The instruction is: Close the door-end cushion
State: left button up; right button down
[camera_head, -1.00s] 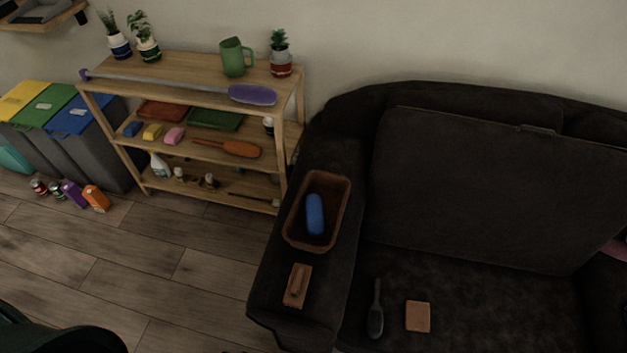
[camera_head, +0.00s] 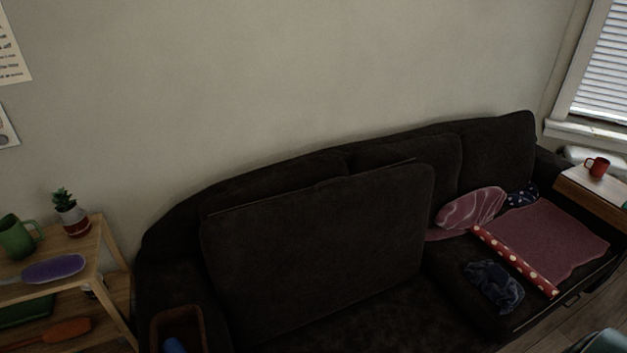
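A dark brown sofa (camera_head: 165,235) stands along the wall. A large dark seat cushion (camera_head: 325,255) on its left and middle part stands raised and tilted back against the backrest, with a small tab at its top edge. Another dark seat cushion (camera_head: 455,275) on the right part lies flat, with things on it. The pictures do not show which one is at the door end. Neither of my grippers shows in this view.
A brown basket (camera_head: 160,323) with a blue item (camera_head: 174,345) sits on the left armrest. A wooden shelf (camera_head: 98,262) stands left of the sofa. Pink cloth (camera_head: 560,238), a dotted roll (camera_head: 515,262) and dark crumpled cloth (camera_head: 494,284) lie on the right part. A wooden surface (camera_head: 590,190) holds a red mug (camera_head: 597,167).

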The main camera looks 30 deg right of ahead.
aim_at(276, 266)
jog(key=l+u, duration=0.2)
jog(key=l, duration=0.25)
jog(key=l+u, duration=0.2)
jog(key=l, duration=0.25)
jog(key=k+l+u, duration=0.2)
jog(key=l, duration=0.25)
jog(key=l+u, duration=0.2)
jog(key=l, duration=0.25)
jog(key=k+l+u, duration=0.2)
jog(key=l, duration=0.2)
